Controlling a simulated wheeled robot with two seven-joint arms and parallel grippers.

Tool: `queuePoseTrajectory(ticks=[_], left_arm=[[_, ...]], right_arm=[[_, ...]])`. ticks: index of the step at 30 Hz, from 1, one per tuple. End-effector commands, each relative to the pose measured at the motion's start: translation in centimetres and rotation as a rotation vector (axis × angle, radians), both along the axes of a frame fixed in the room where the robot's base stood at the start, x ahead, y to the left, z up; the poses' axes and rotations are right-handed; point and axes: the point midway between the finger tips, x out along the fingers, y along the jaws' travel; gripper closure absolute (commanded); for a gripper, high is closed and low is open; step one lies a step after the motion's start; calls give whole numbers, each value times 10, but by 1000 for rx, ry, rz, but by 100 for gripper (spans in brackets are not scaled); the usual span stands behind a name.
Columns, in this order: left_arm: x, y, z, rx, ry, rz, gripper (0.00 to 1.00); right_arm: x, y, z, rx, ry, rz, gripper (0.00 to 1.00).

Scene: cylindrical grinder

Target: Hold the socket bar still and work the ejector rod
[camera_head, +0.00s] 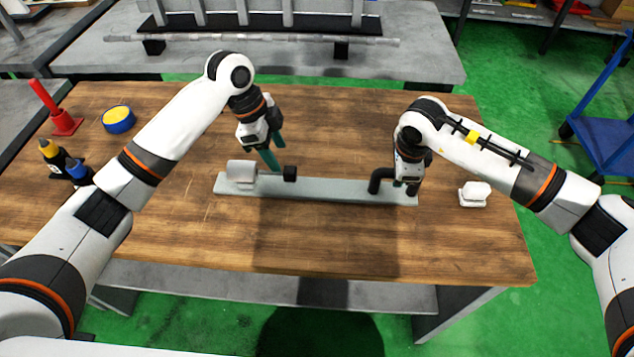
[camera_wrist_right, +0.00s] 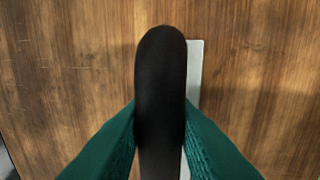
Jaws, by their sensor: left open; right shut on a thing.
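The socket bar (camera_head: 330,190) is a long pale grey bar lying on the wooden table. A silvery cylinder (camera_head: 241,171) sits at its left end, with a small black block (camera_head: 290,174) just right of it, which may be the ejector rod's knob. A black bent handle (camera_head: 375,183) rises at the right end. My right gripper (camera_head: 408,186) is shut on this handle; the right wrist view shows green fingers on both sides of the black handle (camera_wrist_right: 160,80). My left gripper (camera_head: 273,163) is open and empty, its green fingers pointing down just behind the bar, near the black block.
A white block-like object (camera_head: 474,193) stands right of the bar. At the left are a blue-yellow round container (camera_head: 118,119), a red stand (camera_head: 64,120) and bottles (camera_head: 62,162). The table (camera_head: 190,225) in front of the bar is clear.

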Motion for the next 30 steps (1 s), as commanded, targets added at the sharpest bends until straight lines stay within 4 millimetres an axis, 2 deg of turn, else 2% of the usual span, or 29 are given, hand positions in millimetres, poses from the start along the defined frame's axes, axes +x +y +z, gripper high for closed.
queuePoseTrajectory(ticks=[1, 5, 13, 16, 20, 30], left_arm=[[0, 0, 0, 0, 0, 0, 45], [0, 0, 0, 0, 0, 0, 45], [0, 0, 0, 0, 0, 0, 45], [0, 0, 0, 0, 0, 0, 45], [0, 0, 0, 0, 0, 0, 45], [0, 0, 0, 0, 0, 0, 45]], right_arm=[[0, -1, 0, -2, 0, -1, 72], [0, -1, 0, -2, 0, 0, 52], [0, 0, 1, 0, 0, 0, 52], [-1, 0, 6, 1, -2, 0, 52], [-4, 0, 26, 1, -5, 1, 52], [-18, -1, 94, 0, -4, 0, 52]])
